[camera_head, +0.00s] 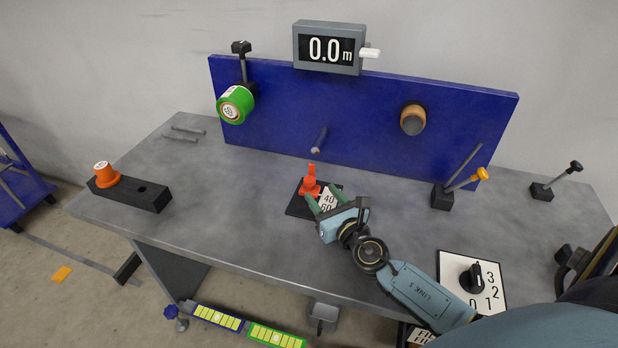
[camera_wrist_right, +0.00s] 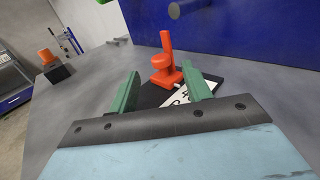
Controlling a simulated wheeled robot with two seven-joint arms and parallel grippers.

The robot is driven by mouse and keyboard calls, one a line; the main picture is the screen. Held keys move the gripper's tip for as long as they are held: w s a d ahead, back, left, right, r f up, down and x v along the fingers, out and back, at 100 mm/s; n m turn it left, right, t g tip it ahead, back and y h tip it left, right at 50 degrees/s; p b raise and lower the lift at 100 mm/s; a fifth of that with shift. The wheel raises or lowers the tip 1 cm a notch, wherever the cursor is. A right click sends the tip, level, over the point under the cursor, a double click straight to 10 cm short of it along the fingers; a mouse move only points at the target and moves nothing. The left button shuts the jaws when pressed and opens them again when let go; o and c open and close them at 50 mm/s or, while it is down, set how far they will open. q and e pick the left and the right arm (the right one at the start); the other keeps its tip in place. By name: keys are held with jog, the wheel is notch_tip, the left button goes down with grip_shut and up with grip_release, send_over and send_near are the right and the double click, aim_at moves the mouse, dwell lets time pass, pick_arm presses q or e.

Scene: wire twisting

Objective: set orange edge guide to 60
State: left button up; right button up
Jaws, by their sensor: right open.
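The orange edge guide (camera_head: 310,184) stands upright on a dark base plate (camera_head: 297,208) in the middle of the table. A white scale card with 40 and 60 (camera_head: 327,200) lies on the plate, partly covered by my right gripper. My right gripper (camera_head: 318,203) is open, its green fingers just in front of the guide. In the right wrist view the guide (camera_wrist_right: 166,70) shows ahead, between the open fingers (camera_wrist_right: 165,85) and beyond their tips; they seem not to touch it. Which number the guide points to is hidden. My left gripper is not in view.
A blue panel (camera_head: 365,125) stands behind, with a green spool (camera_head: 236,104), a peg (camera_head: 320,140) and a display reading 0.0 m (camera_head: 330,48). An orange-handled lever (camera_head: 462,186) and a dial (camera_head: 472,278) are at right. A black block (camera_head: 140,193) holds an orange cone at left.

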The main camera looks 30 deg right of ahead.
aim_at(312, 183)
jog(key=w, duration=0.6)
jog(key=shift+d+f, duration=0.1)
jog(key=shift+d, duration=0.15)
jog(key=shift+w, duration=0.4)
jog(key=shift+w+b, duration=0.3)
jog(key=shift+w, duration=0.05)
grip_shut()
jog(key=shift+s+a+p, duration=0.6)
jog(key=shift+s+a, duration=0.5)
jog(key=shift+a, duration=0.15)
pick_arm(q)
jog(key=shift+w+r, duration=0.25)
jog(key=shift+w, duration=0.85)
pick_arm(e)
jog(key=shift+a+f, duration=0.1)
